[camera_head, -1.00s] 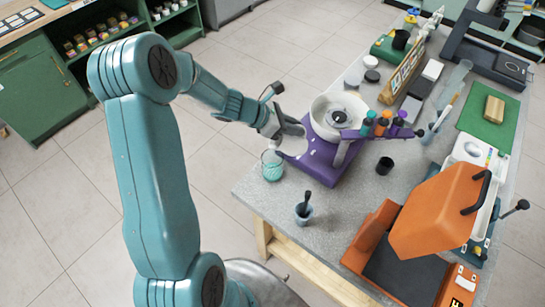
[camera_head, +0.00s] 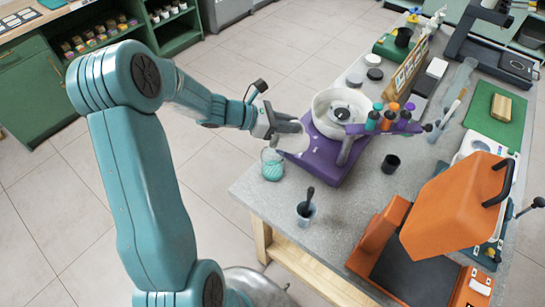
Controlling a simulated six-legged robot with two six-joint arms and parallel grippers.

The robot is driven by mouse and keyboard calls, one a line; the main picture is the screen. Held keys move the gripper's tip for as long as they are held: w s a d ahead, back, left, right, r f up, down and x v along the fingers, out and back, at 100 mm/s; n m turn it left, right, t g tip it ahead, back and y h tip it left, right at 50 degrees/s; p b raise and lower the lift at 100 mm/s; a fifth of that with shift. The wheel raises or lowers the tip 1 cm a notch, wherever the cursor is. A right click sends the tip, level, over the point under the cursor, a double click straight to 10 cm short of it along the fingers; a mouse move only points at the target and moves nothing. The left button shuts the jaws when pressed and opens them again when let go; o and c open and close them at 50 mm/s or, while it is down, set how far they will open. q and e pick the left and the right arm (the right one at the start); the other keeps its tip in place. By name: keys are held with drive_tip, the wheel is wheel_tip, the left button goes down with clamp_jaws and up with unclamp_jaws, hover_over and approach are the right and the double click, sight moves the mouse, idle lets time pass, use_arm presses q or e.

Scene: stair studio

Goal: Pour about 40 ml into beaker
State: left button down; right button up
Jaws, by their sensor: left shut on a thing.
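A clear glass beaker (camera_head: 272,167) with teal liquid in its lower part stands upright near the left edge of the bench. My left gripper (camera_head: 290,135) reaches in from the left, just above and behind the beaker. It is shut on a pale, whitish thing (camera_head: 293,144) that the fingers partly hide; I cannot tell what it is or whether liquid flows from it. It appears apart from the beaker's rim. My right gripper is not in view.
A purple device with a white bowl (camera_head: 325,163) stands right of my gripper, beside an orange, teal and purple tube rack (camera_head: 388,122). A small cup with a dark tool (camera_head: 305,211) is in front. An orange machine (camera_head: 455,210) fills the right front.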

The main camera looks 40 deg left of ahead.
use_arm(q)
drive_tip(key=shift+s+a+f+b, duration=0.1)
drive_tip(key=shift+a+f+b, duration=0.15)
drive_tip(key=shift+b, duration=0.25)
drive_tip(key=shift+d, duration=0.1)
drive_tip(key=shift+r, duration=0.1)
drive_tip(key=shift+d, duration=0.15)
drive_tip(key=shift+w+d+t+h+b, duration=0.3)
drive_tip(key=shift+w+d+t+b, duration=0.15)
drive_tip(key=shift+w, duration=0.35)
drive_tip(key=shift+s+t+b, duration=0.1)
drive_tip(key=shift+t+b, duration=0.25)
drive_tip(key=shift+b, duration=0.65)
drive_tip(key=shift+r, duration=0.15)
